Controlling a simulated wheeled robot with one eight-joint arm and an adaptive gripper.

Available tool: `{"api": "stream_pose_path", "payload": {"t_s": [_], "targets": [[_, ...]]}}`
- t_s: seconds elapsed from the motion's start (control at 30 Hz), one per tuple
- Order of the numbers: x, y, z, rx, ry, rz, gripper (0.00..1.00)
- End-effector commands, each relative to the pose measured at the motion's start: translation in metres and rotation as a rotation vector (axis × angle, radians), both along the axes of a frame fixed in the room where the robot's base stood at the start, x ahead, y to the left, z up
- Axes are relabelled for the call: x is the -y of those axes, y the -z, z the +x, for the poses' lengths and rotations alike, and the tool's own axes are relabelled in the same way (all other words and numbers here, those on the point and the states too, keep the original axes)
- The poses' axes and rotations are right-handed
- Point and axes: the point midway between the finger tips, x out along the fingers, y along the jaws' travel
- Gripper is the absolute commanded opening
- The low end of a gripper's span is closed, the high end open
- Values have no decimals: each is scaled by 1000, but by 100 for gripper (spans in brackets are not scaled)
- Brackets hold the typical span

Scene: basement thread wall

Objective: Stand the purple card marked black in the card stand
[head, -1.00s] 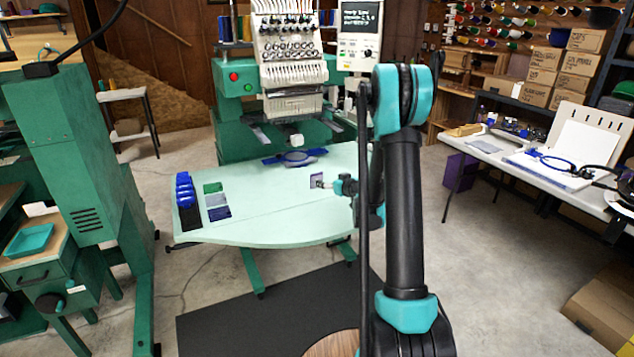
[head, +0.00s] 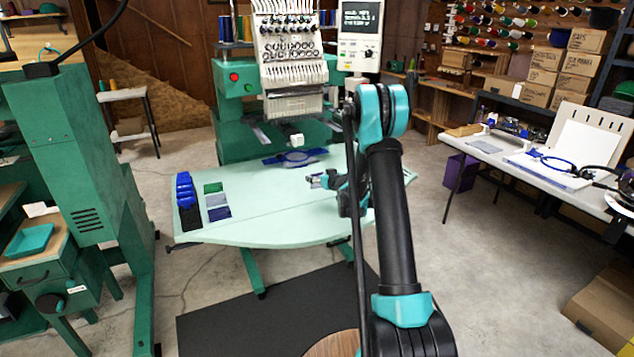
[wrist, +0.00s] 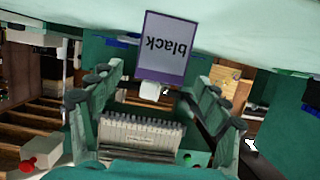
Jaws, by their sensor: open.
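The purple card (wrist: 162,61) shows in the wrist view with its word "black" upside down, as the tabletop is at the top of that picture. It appears upright, with its far end against the tabletop. My gripper (head: 320,180) is open, low over the right half of the pale green table (head: 265,222). In the wrist view its two fingers are spread on either side of the card, and no contact shows. In the head view the card is mostly hidden at the fingertips. I cannot make out a card stand at its foot.
Green, grey and dark blue swatches (head: 216,200) lie at the table's left, beside a row of blue pieces (head: 185,190). A blue hoop (head: 292,158) lies at the back, before the embroidery machine (head: 292,75). The table's middle is clear.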

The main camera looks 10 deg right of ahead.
Motion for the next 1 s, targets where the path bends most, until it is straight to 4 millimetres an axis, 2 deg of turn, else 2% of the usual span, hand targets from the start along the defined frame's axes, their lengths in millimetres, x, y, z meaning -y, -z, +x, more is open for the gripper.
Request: {"api": "stream_pose_path", "payload": {"t_s": [0.13,0.4,0.5,0.8,1.0], "targets": [[0,0,-1,0,0,0,73],[0,0,-1,0,0,0,40],[0,0,-1,0,0,0,35],[0,-3,-1,0,0,0,35],[0,-18,-1,0,0,0,35]]}}
